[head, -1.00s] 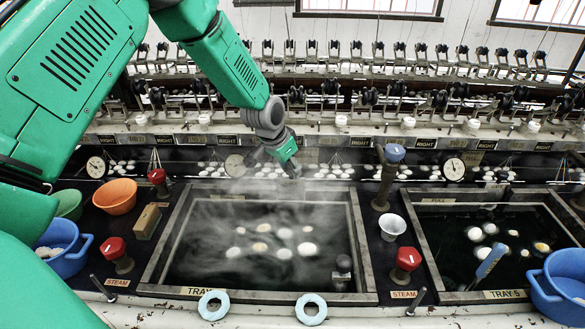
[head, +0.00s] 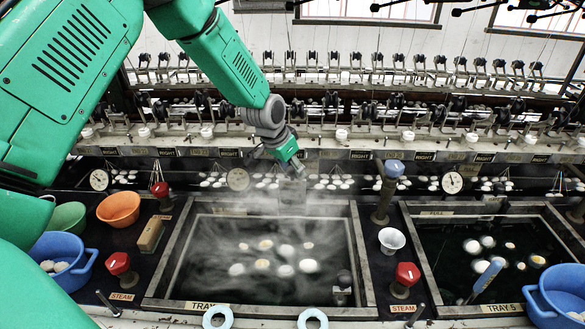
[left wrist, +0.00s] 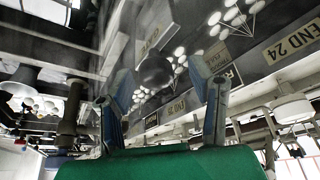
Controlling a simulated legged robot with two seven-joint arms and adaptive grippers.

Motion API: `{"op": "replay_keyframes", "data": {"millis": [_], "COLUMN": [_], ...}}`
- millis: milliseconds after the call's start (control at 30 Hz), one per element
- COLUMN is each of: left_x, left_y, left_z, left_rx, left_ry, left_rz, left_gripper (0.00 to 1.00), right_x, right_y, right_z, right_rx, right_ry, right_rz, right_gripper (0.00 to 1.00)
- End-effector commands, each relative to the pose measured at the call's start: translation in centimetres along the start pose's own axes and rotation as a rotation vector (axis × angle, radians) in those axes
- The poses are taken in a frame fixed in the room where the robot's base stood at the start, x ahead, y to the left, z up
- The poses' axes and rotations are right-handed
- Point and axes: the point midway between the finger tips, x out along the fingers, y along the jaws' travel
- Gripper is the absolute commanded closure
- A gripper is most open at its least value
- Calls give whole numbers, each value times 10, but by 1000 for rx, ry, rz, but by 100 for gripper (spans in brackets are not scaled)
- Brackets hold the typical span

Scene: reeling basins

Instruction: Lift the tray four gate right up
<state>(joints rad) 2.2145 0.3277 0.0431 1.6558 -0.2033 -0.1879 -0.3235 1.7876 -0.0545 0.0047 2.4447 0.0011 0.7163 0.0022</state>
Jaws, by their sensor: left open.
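Tray four (head: 362,262) is the dark-water basin in the middle of the head view, with several white cocoons floating under steam. My left gripper (head: 290,168) hangs over its back rim, fingers downward. In the left wrist view the same gripper (left wrist: 160,78) has its two fingers spread apart, with nothing clearly held. A hazy grey plate (head: 292,193) stands at the back rim just below the gripper; it may be the gate, but steam blurs it. I cannot tell whether the fingers touch it. My right gripper is out of view.
Red steam knobs (head: 118,263) flank the tray in front, and a blue-topped post (head: 387,190) stands at its back right. Tray five (head: 415,255) is to the right. A blue bowl (head: 68,258) and orange bowl (head: 119,209) sit left. The reeling machine runs behind.

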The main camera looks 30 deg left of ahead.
Motion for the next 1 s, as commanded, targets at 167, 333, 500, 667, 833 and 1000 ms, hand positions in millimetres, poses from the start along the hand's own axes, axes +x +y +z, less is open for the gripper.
{"op": "replay_keyframes", "data": {"millis": [167,333,500,667,833,1000], "left_x": [-20,-56,-89,-108,-115,-116], "left_y": [0,-1,-2,-3,-3,-3], "left_z": [-2,-2,-2,-2,-2,-2], "left_rx": [1,0,0,0,0,0], "left_ry": [2,3,3,2,0,-1], "left_rz": [0,0,0,2,2,2], "left_gripper": [52,52,52,52,52,52], "right_x": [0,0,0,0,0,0], "right_y": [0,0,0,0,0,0], "right_z": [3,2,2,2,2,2], "right_rx": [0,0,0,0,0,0], "right_ry": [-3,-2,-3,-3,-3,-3], "right_rz": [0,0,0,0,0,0], "right_gripper": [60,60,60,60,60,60]}}
